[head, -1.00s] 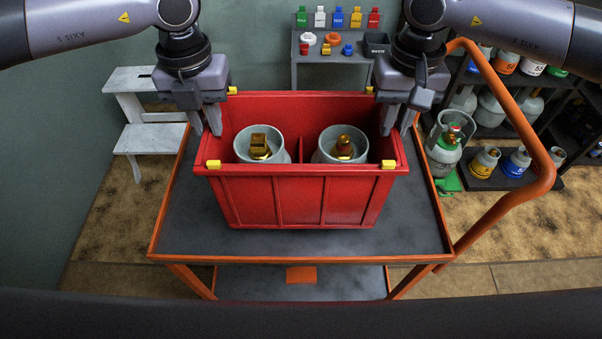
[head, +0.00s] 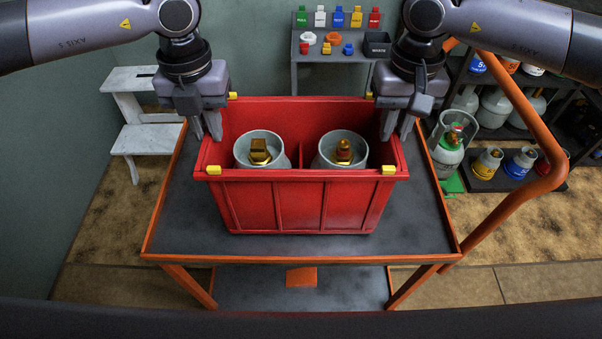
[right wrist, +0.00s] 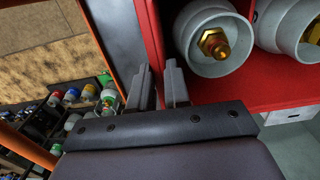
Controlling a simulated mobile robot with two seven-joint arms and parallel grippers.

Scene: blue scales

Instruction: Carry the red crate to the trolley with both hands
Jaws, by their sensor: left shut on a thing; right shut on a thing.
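The red crate (head: 298,202) is over the grey top of the orange-framed trolley (head: 180,232); whether it touches the top is hard to tell. Two grey cylinders (head: 262,147) with brass valves stand inside it, one in each compartment. My left gripper (head: 207,128) is shut on the crate's left wall. My right gripper (head: 397,127) is shut on the right wall. In the right wrist view the right gripper's fingers (right wrist: 160,88) straddle the red wall (right wrist: 154,40), with the cylinders (right wrist: 212,42) beside it. The crate looks level.
The trolley's orange handle (head: 530,120) rises at the right. A white step stool (head: 150,140) stands at the left. A small table (head: 330,62) with coloured tags is behind. Shelves with several gas cylinders (head: 490,105) stand at the right. Trolley top is bare around the crate.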

